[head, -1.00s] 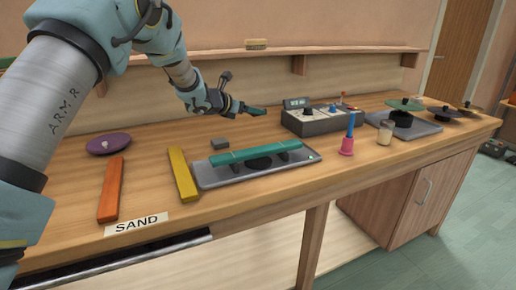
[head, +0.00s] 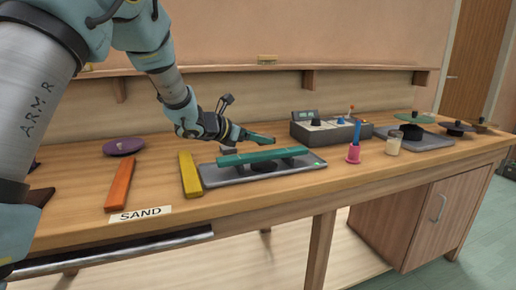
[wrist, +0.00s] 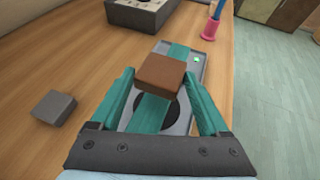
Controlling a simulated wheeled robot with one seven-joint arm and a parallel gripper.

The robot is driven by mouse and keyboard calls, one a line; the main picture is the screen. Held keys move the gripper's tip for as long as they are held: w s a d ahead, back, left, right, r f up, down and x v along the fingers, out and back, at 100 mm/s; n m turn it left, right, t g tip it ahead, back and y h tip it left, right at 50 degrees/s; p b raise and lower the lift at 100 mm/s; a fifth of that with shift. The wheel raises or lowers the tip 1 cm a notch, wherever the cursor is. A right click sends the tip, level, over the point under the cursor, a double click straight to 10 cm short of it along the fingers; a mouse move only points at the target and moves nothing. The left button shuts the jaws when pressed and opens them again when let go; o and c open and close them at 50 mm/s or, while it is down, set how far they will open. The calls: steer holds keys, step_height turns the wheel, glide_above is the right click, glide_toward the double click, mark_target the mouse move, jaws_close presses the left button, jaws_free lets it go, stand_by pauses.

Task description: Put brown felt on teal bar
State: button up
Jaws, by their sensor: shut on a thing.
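The brown felt (wrist: 160,74) is a small brown block between the fingertips of my gripper (wrist: 160,82) in the wrist view. My gripper is shut on it. In the head view my gripper (head: 262,139) is just above and behind the middle of the teal bar (head: 240,158), and I cannot make out the felt there. The teal bar lies across dark supports on a grey tray (head: 213,179). In the wrist view the felt overlaps the teal bar (wrist: 151,112); I cannot tell whether they touch.
A grey block (wrist: 53,107) lies left of the tray in the wrist view. A yellow bar (head: 190,174) and an orange bar (head: 119,185) lie left of the tray in the head view.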

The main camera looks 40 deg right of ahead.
mark_target(255, 156)
steer(key=shift+f, duration=1.7)
steer(key=shift+f, duration=0.15)
steer(key=o, duration=1.2)
steer(key=shift+c, duration=0.2)
steer(key=shift+r+p, duration=0.25)
steer(key=shift+p, duration=0.05)
steer(key=shift+w+a, duration=0.1)
steer(key=shift+a, duration=0.25)
steer(key=b+v, duration=0.2)
steer(key=v, duration=0.9)
steer(key=shift+r+b, duration=0.15)
steer(key=shift+b, duration=0.25)
steer(key=shift+a, duration=0.1)
